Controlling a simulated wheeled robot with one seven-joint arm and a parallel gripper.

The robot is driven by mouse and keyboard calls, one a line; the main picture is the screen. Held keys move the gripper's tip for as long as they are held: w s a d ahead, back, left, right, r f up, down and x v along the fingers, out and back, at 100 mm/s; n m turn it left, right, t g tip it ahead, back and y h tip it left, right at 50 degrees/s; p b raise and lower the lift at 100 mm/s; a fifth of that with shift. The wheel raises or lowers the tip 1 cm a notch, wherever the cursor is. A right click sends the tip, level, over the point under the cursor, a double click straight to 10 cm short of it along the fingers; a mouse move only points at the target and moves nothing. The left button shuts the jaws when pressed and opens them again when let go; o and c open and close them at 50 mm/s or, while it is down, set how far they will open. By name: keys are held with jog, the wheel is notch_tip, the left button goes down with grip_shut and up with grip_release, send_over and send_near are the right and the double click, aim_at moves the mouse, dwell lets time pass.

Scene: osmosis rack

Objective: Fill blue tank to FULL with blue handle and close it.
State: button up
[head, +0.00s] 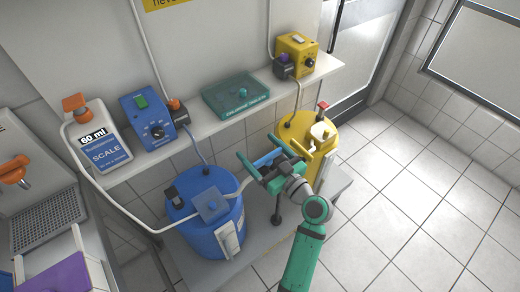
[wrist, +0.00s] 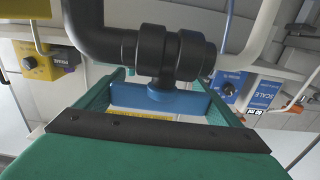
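The blue tank (head: 203,238) stands upright on a low platform in the head view, with a white gauge strip (head: 229,240) on its side. I cannot read its level. The blue handle (head: 268,158) is a bar on a black valve (wrist: 160,52), right of the tank. My gripper (head: 256,146) is at the handle, its green fingers wide apart on either side of it. In the wrist view the handle (wrist: 175,103) spans most of the gap between the fingers. I cannot tell whether they touch it. The valve's setting is not clear.
A yellow tank (head: 322,142) stands just right of my gripper. A white hose (head: 112,200) runs to the blue tank. Tiled floor at right is clear.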

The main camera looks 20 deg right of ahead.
aim_at(280, 153)
jog(key=shift+h, duration=0.3)
jog(key=shift+s+d+m+g+h, duration=0.1)
jog(key=shift+d+m+g+h, duration=0.35)
jog(key=shift+m+h, duration=1.8)
jog(key=shift+s+d+m+g+h, duration=0.1)
jog(key=shift+d+m+g+h, duration=0.2)
jog(key=shift+d+m+h, duration=1.8)
jog(key=shift+a+m+g+h, duration=0.35)
jog(key=shift+a+m+h, duration=0.65)
jog(key=shift+h, duration=2.65)
jog(key=m+g+h, duration=0.3)
jog(key=s+d+m+g+h, duration=0.1)
jog(key=m+g, duration=0.1)
jog(key=shift+d+h, duration=0.1)
jog(key=shift+h, duration=0.3)
jog(key=shift+s+d+m+g+h, duration=0.1)
jog(key=shift+s+m+g+h, duration=0.2)
jog(key=shift+m+g, duration=0.4)
jog(key=shift+s+d+m+g+h, duration=0.15)
jog(key=shift+m+g+h, duration=0.3)
jog(key=shift+g, duration=0.6)
jog(key=shift+s+d+m+g+h, duration=0.15)
jog(key=shift+m+g+h, duration=0.3)
jog(key=shift+g, duration=0.4)
jog(key=shift+s+m+g, duration=0.1)
jog(key=shift+m+g, duration=0.15)
jog(key=shift+g, duration=0.05)
jog(key=o, duration=0.9)
